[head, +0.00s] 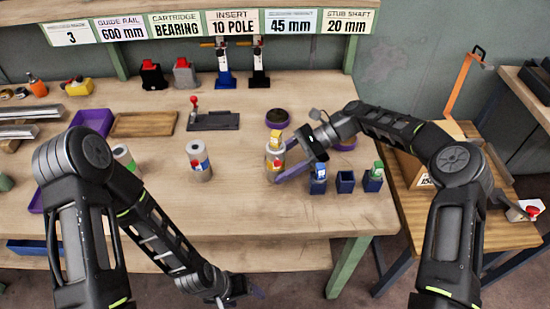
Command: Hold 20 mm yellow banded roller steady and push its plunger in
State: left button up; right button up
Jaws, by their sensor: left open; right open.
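A pale upright roller (274,160) with a yellow piece on top stands on the workbench, right of centre in the head view. I take it for the yellow banded roller; its band and plunger are too small to make out clearly. My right gripper (282,161) is beside it on its right, open. One purple finger reaches along the roller's near lower side; the other finger is hard to see. I cannot tell whether the fingers touch it. My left gripper (250,292) is low, in front of the bench's front edge, open and empty, well away from the roller.
Another roller (199,161) stands left of centre, and a green-marked one (123,158) is partly behind my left arm. Small blue bins (345,182) stand right of my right gripper. A dark plate with a red-knobbed lever (213,120) lies behind. The front middle bench is clear.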

jog(key=c, duration=0.9)
dwell(0.6)
